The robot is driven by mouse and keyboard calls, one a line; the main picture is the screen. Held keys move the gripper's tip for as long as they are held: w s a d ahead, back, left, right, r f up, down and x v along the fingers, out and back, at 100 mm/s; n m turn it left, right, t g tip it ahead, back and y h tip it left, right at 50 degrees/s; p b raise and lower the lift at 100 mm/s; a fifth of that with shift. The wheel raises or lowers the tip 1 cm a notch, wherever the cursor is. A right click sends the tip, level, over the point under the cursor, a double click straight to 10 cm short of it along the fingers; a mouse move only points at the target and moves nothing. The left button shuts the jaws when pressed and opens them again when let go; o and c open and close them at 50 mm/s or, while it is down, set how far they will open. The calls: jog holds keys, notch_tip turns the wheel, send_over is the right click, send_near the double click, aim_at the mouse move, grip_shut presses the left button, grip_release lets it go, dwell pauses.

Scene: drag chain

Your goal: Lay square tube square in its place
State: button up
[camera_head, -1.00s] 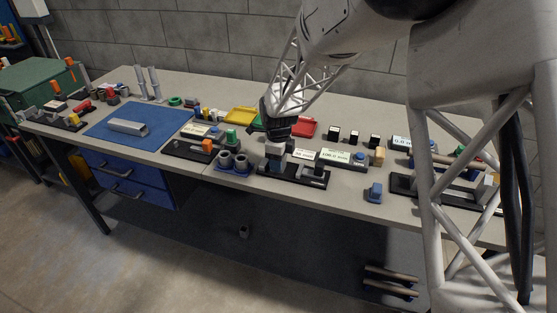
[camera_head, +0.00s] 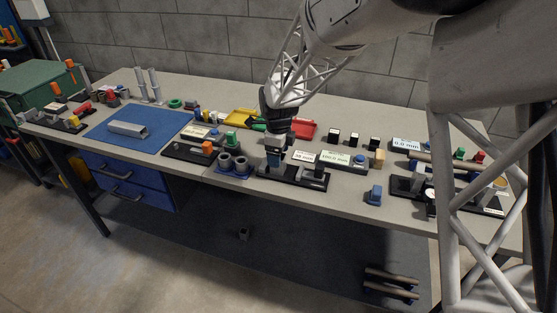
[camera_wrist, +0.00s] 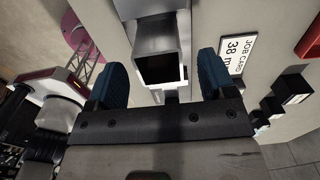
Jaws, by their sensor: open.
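A grey metal square tube (camera_head: 128,130) lies on the blue mat at the left in the head view. My gripper (camera_head: 274,160) points down at the left end of a black-based fixture (camera_head: 305,178) in the middle of the bench. In the wrist view my gripper's blue fingers (camera_wrist: 160,78) are open. A hollow, square-ended grey metal piece (camera_wrist: 160,42) shows between them, with a gap visible on each side. Its dark opening faces the camera. I cannot tell whether this piece is loose or part of the fixture, and its lower end is hidden.
A job card (camera_wrist: 236,54) marked 38 stands beside the fixture. A blue double-ring holder (camera_head: 233,165) is close on the left. Yellow (camera_head: 240,116) and red (camera_head: 303,129) trays lie behind. The blue mat (camera_head: 165,122) has free room.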

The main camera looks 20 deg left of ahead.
jog(key=shift+r, duration=2.05)
jog(key=s+d+r+n, duration=0.3)
jog(key=s+d+r, duration=0.1)
jog(key=d, duration=0.5)
jog(key=s+d+r+n+t, duration=0.1)
jog(key=s+d+r+n, duration=0.25)
jog(key=d, duration=0.45)
jog(key=s+d+r+n, duration=0.2)
jog(key=s+d+r, duration=0.25)
jog(key=d, duration=0.45)
jog(key=s+d+n, duration=0.4)
jog(key=s+d, duration=0.4)
jog(key=s, duration=0.2)
jog(key=s+d+r+n+t, duration=0.1)
jog(key=s+d+n, duration=0.4)
jog(key=s+d, duration=0.3)
jog(key=s, duration=0.3)
jog(key=shift+r+t, duration=0.15)
jog(key=shift+t, duration=0.15)
